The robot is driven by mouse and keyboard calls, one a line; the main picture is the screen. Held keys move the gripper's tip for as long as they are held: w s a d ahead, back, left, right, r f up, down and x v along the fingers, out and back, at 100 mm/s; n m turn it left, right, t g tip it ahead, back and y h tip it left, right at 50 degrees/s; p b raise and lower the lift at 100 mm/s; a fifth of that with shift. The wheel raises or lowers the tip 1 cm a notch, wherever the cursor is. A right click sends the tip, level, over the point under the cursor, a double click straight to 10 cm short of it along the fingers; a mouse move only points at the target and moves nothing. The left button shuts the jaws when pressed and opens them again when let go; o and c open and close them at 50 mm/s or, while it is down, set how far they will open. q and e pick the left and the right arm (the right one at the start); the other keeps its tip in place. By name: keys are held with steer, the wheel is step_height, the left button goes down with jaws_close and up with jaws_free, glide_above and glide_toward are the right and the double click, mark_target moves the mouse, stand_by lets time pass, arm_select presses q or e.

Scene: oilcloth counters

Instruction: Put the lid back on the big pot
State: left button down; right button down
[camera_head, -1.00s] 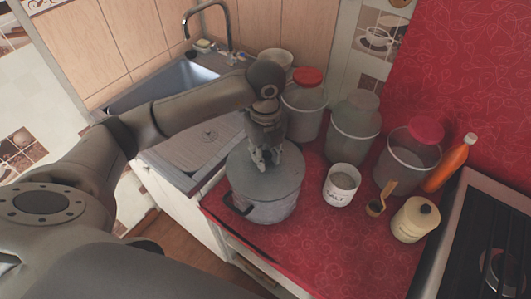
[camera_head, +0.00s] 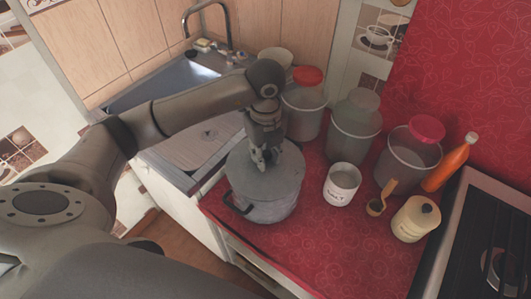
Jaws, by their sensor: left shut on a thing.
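The big grey pot (camera_head: 268,212) stands near the front left corner of the red counter, with a dark handle on its left side. Its flat grey lid (camera_head: 280,184) lies over the pot's top and looks level; whether it is fully seated cannot be told. My left gripper (camera_head: 262,166) points down at the middle of the lid and is shut on it, most likely at the knob, which the fingers hide. My right gripper is out of view.
Behind the pot stand several canisters, one with a red lid (camera_head: 308,76). A white mug (camera_head: 341,184), a wooden scoop (camera_head: 380,203), a cream jar (camera_head: 415,219) and an orange bottle (camera_head: 446,166) stand to the right. The sink (camera_head: 165,82) is behind left; the stove (camera_head: 490,240) is far right.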

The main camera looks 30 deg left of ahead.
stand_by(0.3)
arm_select(q)
steer(key=c, duration=1.1)
jaws_free()
steer(key=o, duration=0.5)
steer(key=shift+r, duration=0.1)
